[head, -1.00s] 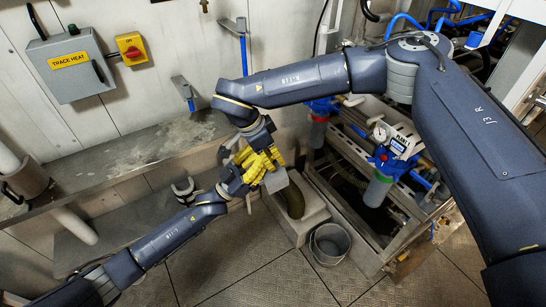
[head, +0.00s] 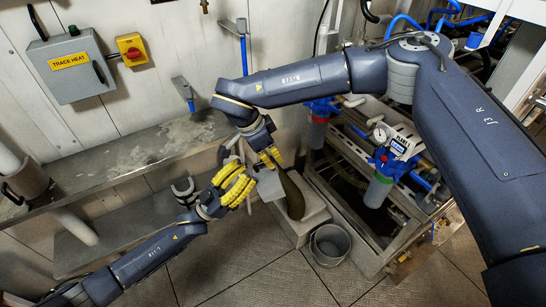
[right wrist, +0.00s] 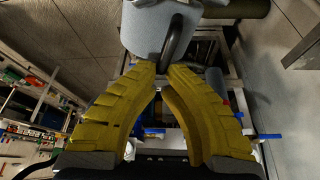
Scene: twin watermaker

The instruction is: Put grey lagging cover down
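The grey lagging cover (head: 270,186) is a pale grey curved shell, partly hidden by my right gripper in the head view. In the right wrist view the cover (right wrist: 145,32) fills the top middle, with a black loop handle (right wrist: 172,42) on its side. My right gripper (right wrist: 164,68) has its yellow fingertips together at the handle's lower end; it also shows in the head view (head: 272,158). My left gripper (head: 236,187) is left of the cover, its yellow fingers spread and apparently empty.
A dark olive cylinder (head: 293,196) is just right of the cover, by a pale plinth (head: 312,212). A grey bucket (head: 330,244) stands on the floor. A framed skid with blue-topped filter housings (head: 378,188) is on the right. A metal ledge (head: 130,150) runs along the wall.

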